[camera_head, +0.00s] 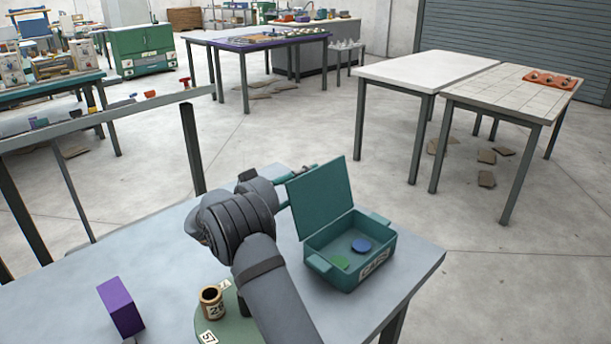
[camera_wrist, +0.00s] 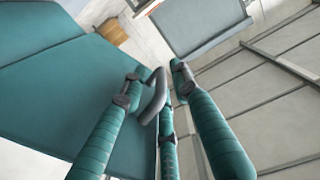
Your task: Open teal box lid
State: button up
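The teal box (camera_head: 350,277) stands on the near grey table with its lid (camera_head: 320,198) raised, leaning back a little past upright. A blue disc (camera_head: 361,245) and a green disc (camera_head: 340,262) lie inside. My gripper (camera_head: 300,173) is behind the lid, partly hidden by it and my arm. In the wrist view, the lid (camera_wrist: 60,110) fills the left side. Its grey loop handle (camera_wrist: 153,100) lies between the teal fingers of my gripper (camera_wrist: 160,70). The fingers stand apart, with a gap visible to the right of the handle.
A purple block (camera_head: 121,307) and a brown labelled cup (camera_head: 211,302) on a green round base (camera_head: 232,318) share the near table (camera_head: 170,250). The box is close to the table's right edge. Open floor lies behind it, with other tables farther off.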

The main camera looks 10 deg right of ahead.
jog(key=shift+c, duration=1)
jog(key=c, duration=0.5)
grip_shut()
jog(key=shift+s+f, duration=0.1)
jog(key=shift+f, duration=0.05)
